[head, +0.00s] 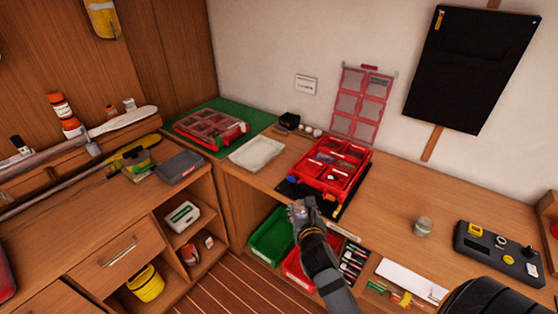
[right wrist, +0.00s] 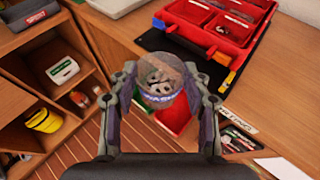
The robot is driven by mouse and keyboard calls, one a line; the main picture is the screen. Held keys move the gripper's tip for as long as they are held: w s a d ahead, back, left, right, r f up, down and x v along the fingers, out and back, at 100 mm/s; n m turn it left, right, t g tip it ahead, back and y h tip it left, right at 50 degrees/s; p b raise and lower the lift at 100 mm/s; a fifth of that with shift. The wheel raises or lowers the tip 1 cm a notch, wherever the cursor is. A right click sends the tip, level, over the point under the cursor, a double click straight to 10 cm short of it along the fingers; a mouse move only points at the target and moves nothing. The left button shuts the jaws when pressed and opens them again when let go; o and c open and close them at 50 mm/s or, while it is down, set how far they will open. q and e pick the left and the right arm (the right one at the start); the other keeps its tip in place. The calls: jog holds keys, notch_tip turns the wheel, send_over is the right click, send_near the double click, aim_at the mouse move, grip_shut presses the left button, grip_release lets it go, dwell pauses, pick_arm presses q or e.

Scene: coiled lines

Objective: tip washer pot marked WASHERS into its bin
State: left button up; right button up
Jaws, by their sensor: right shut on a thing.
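My right gripper (head: 302,211) is shut on a small clear pot (right wrist: 160,78) with grey metal pieces inside, above the bins at the bench's front edge. In the right wrist view its fingers (right wrist: 160,92) grip it from both sides. The pot looks roughly upright, and its bluish band is too small to read. A green bin (head: 264,240) and a red bin (head: 291,270) with a pale label sit in the opening below the bench top. The arm partly hides the red bin, and I cannot read its label. My left gripper is out of view.
An open red compartment case (head: 351,182) lies on a dark mat behind the gripper. A second clear jar (head: 423,227) stands on the bench to the right, near a dark panel with knobs (head: 500,252). A white tray (head: 257,153) lies left of the case.

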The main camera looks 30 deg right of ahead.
pick_arm(q)
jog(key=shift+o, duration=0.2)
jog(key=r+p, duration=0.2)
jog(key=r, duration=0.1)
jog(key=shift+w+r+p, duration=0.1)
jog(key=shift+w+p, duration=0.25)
jog(key=shift+p, duration=0.05)
pick_arm(e)
jog(key=w, duration=0.4)
jog(key=shift+n+y, duration=0.4)
jog(key=shift+h, duration=0.3)
jog(key=w+d+p, duration=0.2)
jog(key=w+d, duration=0.1)
jog(key=d, duration=0.1)
jog(key=w+d+p, duration=0.2)
jog(key=d, duration=0.2)
jog(key=w+d+p, duration=0.2)
jog(key=w+d, duration=0.1)
jog(key=d, duration=0.2)
jog(key=shift+w, duration=0.3)
pick_arm(q)
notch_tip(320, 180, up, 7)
jog(key=p, duration=0.1)
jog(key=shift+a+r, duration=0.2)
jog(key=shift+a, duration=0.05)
pick_arm(e)
jog(key=w+d+r+m, duration=0.1)
jog(key=d, duration=0.5)
jog(key=shift+d+h, duration=0.15)
jog(key=shift+h, duration=0.15)
